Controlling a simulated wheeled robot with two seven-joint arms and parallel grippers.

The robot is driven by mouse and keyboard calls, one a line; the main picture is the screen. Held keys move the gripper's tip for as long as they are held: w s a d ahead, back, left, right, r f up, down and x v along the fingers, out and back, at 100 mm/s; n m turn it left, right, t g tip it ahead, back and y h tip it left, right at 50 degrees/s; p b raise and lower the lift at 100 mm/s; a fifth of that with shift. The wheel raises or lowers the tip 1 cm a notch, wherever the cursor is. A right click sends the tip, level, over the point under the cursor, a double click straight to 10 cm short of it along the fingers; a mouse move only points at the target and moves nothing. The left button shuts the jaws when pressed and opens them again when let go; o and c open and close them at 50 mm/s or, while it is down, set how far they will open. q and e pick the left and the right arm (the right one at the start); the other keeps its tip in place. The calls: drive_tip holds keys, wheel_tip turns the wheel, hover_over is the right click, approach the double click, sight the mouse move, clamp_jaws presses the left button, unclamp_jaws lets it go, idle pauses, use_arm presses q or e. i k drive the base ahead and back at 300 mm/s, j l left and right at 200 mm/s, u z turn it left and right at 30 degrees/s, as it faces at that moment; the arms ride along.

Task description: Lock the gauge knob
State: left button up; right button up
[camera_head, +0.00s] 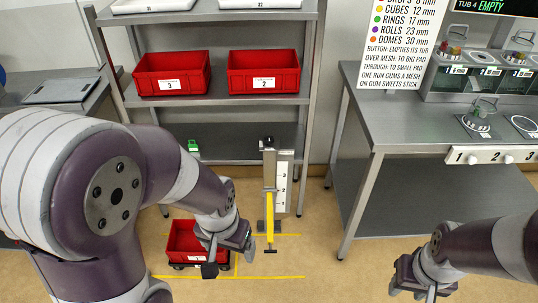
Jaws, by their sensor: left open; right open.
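The gauge (269,185) is an upright grey post in front of the shelf rack, with a white scale board (284,180) marked 1, 2 and 3 beside it. A dark round knob (268,141) sits at the top of the post; I cannot tell whether it is locked. A yellow bar (270,217) runs down from a grey slider on the post. My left gripper (227,258) is open, low and to the left of the gauge, in front of the red bin on the floor. My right gripper (414,290) is open and empty at the lower right, away from the gauge.
A red bin (183,238) labelled 1 stands low within yellow floor lines. Red bins 3 (172,73) and 2 (263,72) sit on the rack. A small green object (193,146) lies on the lower shelf. A grey bench (400,115) with jars stands right.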

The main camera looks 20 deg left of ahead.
sight(268, 140)
drive_tip(key=i+l, duration=0.1)
drive_tip(key=i, duration=1)
drive_tip(key=i+l+u, duration=0.1)
drive_tip(key=i, duration=0.45)
